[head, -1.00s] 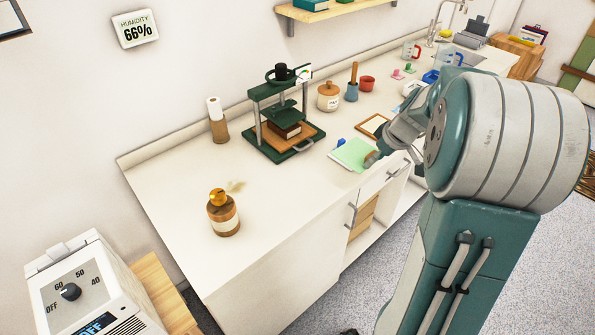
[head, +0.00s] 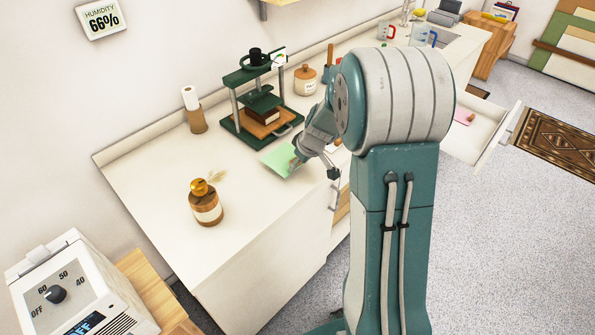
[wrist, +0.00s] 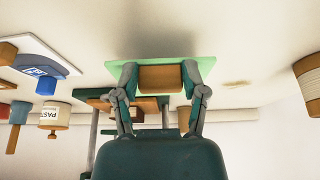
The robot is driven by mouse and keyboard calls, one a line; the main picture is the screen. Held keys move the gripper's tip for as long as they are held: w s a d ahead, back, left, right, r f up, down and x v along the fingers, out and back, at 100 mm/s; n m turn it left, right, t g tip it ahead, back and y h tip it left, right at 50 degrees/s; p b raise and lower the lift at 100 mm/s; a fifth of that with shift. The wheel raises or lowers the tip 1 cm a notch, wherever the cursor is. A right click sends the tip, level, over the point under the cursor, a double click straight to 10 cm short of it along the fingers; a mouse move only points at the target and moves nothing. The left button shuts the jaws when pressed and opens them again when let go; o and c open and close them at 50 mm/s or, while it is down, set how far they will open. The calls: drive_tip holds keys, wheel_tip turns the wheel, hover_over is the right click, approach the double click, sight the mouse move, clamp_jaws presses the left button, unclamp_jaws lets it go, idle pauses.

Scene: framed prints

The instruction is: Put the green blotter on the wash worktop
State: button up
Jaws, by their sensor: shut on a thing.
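The green blotter (head: 277,161) is a flat pale-green piece with a wooden block (wrist: 160,78) on it. My gripper (head: 296,158) is shut on this block, one finger on each side, as the wrist view shows (wrist: 160,88). The blotter (wrist: 203,66) appears held a little above the white worktop (head: 150,185), in front of the green press; a soft shadow lies beside it. The sink (head: 455,32) is at the far end of the counter; my arm hides the counter's middle. I cannot tell where the wash worktop begins.
The green press (head: 262,100) stands behind the blotter. A brown bottle (head: 206,205) and a paper roll (head: 194,112) stand to the left. A lidded jar (head: 305,80) stands near the wall. An open drawer (head: 478,128) juts out at right.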

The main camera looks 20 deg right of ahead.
sight(295, 176)
drive_tip(key=shift+w+a+f, duration=0.1)
drive_tip(key=shift+a+f, duration=0.05)
drive_tip(key=shift+f, duration=0.75)
drive_tip(key=shift+a+f, duration=0.15)
drive_tip(key=shift+f, duration=0.75)
drive_tip(key=o, duration=1.1)
drive_tip(key=shift+o, duration=0.2)
drive_tip(key=v, duration=1.2)
drive_tip(key=s+a+r+m, duration=0.2)
drive_tip(key=s+a+r, duration=0.75)
drive_tip(key=s, duration=0.25)
drive_tip(key=s+a+r+m+t+h, duration=0.1)
drive_tip(key=s+a+r+m, duration=0.1)
drive_tip(key=s, duration=0.9)
drive_tip(key=shift+a+t+h, duration=0.3)
